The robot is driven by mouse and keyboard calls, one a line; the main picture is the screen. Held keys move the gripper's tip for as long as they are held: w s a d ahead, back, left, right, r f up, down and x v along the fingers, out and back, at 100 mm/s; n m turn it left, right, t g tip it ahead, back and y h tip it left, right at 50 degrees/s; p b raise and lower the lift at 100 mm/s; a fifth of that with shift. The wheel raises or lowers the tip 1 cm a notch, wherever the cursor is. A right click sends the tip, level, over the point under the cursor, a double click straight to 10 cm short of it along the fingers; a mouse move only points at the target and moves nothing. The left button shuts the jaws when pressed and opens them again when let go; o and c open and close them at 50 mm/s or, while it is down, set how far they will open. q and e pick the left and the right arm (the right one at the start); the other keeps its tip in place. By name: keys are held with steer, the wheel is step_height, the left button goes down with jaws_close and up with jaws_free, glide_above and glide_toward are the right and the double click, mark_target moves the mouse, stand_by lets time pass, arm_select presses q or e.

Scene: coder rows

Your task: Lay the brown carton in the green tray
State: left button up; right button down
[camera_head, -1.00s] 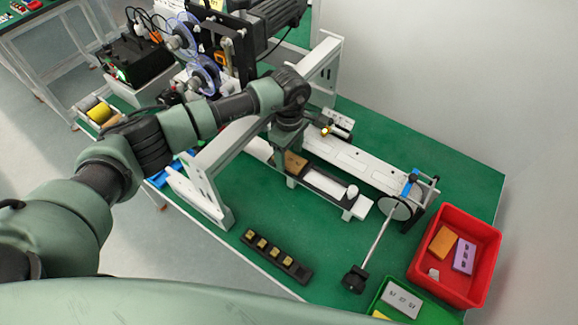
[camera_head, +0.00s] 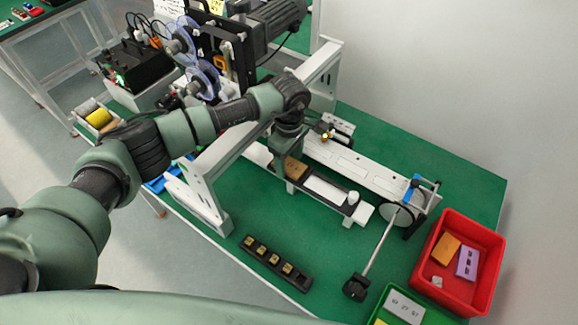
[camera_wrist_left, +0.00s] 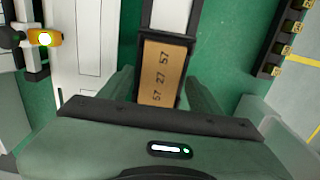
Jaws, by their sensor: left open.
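The brown carton (camera_head: 295,168) lies on the narrow white and black rail on the bench, and my left gripper (camera_head: 288,152) is directly over it. In the left wrist view the carton (camera_wrist_left: 163,72), printed with dark numbers, lies between the two spread fingers of my left gripper (camera_wrist_left: 162,88). A gap shows between the carton and the right finger; contact on the left is unclear. The green tray (camera_head: 379,307) is at the bottom right of the head view, partly cut off by the frame. It holds a white printed carton and a yellow piece. My right gripper is out of view.
A red bin (camera_head: 487,288) with orange and purple cartons stands beside the green tray. A black strip of stamps (camera_head: 277,263) lies in front. A grey frame (camera_head: 205,195) stands left of the gripper.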

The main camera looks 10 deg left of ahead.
mark_target(289, 165)
arm_select(q)
steer(key=c, duration=0.8)
steer(key=shift+r+p, duration=1.1)
steer(key=shift+r, duration=1.2)
steer(key=shift+c, duration=0.2)
steer(key=shift+r, duration=0.25)
